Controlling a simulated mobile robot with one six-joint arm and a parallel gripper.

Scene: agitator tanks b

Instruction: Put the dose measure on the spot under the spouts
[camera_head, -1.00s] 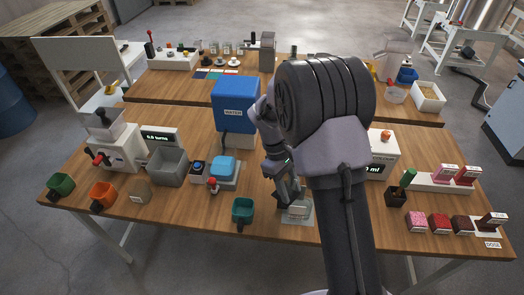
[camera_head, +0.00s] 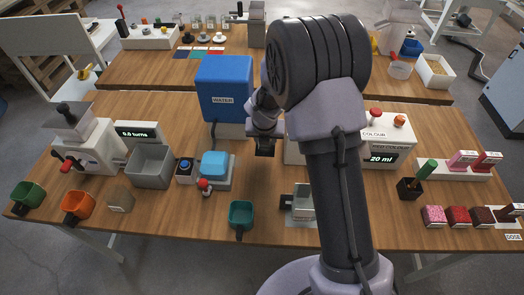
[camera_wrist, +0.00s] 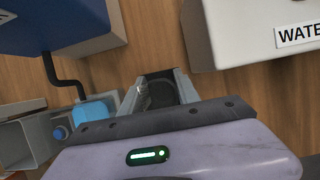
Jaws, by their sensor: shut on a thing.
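My gripper (camera_head: 265,148) is above the table in front of the blue water tank. In the wrist view its jaws are shut on a small dark and greyish thing (camera_wrist: 156,93). I cannot tell whether this is the dose measure, as most of it is hidden. A clear box-shaped vessel (camera_head: 304,196) with a dark piece on its left stands on a pale mat (camera_head: 303,219), apart from my gripper. My arm covers part of the white unit behind it, and the spouts are hidden.
The blue water tank (camera_head: 224,88) stands behind my gripper. Left of the mat are a teal cup (camera_head: 240,213), a scale with a blue top (camera_head: 215,166) and a grey bin (camera_head: 151,165). The colour unit (camera_head: 382,140) and several small boxes stand to the right.

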